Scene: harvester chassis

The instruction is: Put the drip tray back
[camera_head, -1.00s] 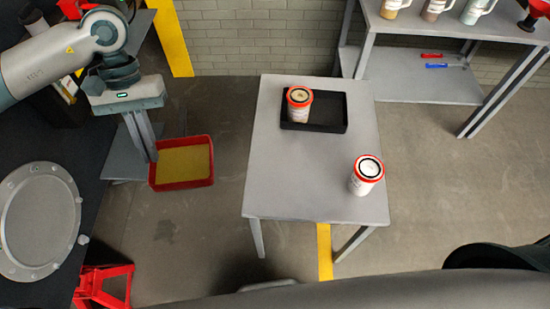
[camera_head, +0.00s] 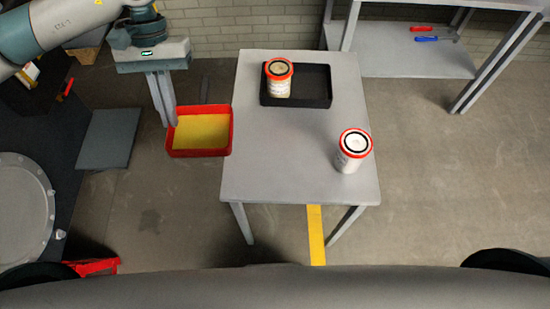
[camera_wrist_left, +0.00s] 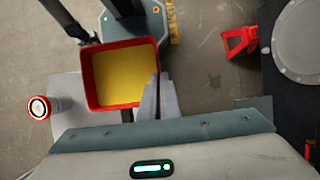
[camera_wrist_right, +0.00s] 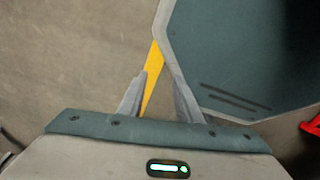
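The drip tray (camera_head: 228,140) is a red rectangular tray with a yellow inside. My left gripper (camera_head: 170,122) is shut on its left rim and holds it level, beside the left edge of the grey table in the head view. In the left wrist view the tray (camera_wrist_left: 89,98) fills the middle, with the fingers (camera_wrist_left: 157,95) together at its right wall. My right gripper (camera_wrist_right: 157,88) is open and empty, with floor between its fingers; it is not seen in the head view.
The grey table (camera_head: 270,165) bears a black tray (camera_head: 318,102) with a red-rimmed canister (camera_head: 279,78) in it, and another canister (camera_head: 354,150) near its right edge. A shelf (camera_head: 410,62) with screwdrivers stands at the back right. A dark bench with a round lid (camera_head: 22,210) is left.

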